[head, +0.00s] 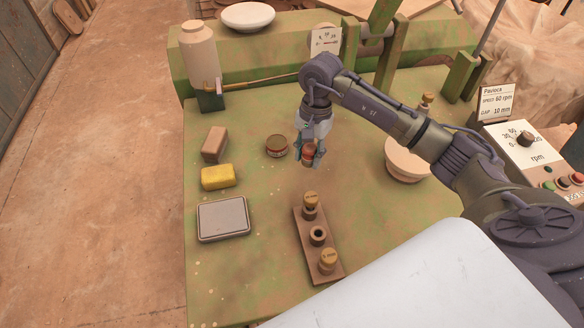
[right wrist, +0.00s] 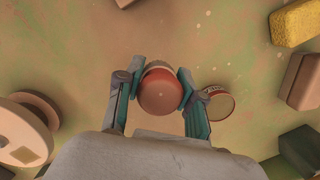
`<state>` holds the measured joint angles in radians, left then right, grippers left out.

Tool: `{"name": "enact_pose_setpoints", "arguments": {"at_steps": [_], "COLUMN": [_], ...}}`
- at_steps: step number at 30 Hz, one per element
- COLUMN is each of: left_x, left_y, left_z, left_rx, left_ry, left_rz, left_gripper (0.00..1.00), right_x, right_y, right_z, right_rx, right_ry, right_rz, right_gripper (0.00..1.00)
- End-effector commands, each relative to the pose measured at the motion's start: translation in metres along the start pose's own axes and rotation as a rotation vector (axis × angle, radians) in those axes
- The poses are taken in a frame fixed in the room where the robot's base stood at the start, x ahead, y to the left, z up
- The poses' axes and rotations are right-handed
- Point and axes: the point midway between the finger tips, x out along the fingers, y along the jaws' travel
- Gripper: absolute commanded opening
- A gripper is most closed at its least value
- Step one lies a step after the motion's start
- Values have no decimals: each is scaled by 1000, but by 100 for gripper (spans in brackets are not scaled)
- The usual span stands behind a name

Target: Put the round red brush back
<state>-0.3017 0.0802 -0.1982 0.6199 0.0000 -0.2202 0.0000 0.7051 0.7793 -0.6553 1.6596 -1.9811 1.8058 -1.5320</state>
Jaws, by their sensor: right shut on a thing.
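The round red brush (head: 308,155) is between the fingers of my right gripper (head: 309,160), held above the green table. In the right wrist view its rounded reddish-brown top (right wrist: 160,92) shows between the two teal fingers, with a paler band at its far side. My right gripper (right wrist: 160,95) is shut on it. Its underside is hidden in the wrist view. My left gripper is not in view.
A small round tin (head: 277,146) stands just left of the held brush. A wooden rack (head: 302,236) with several pegs lies in front. A brown block (head: 214,143), yellow sponge (head: 218,177) and grey tray (head: 223,236) are left; a pale bowl (head: 404,168) is right.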

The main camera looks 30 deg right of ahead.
Motion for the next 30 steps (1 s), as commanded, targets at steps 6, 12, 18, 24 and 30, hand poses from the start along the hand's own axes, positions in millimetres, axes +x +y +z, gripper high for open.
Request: {"name": "enact_pose_setpoints", "arguments": {"at_steps": [6,12,18,24,30], "left_x": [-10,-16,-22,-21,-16], "left_y": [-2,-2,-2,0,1], "left_z": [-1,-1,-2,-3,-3], "left_rx": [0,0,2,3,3], "left_ry": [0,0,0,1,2], "left_rz": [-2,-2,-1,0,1], "left_gripper": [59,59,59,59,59], "right_x": [22,38,64,67,71], "right_y": [-30,-33,-33,-34,-34], "right_z": [16,17,13,11,10], "right_rx": [-1,1,0,-2,-2], "right_ry": [-1,-3,-1,2,2], "right_rz": [-1,3,2,-1,-1], "right_gripper": [5,5,5,5,5]}}
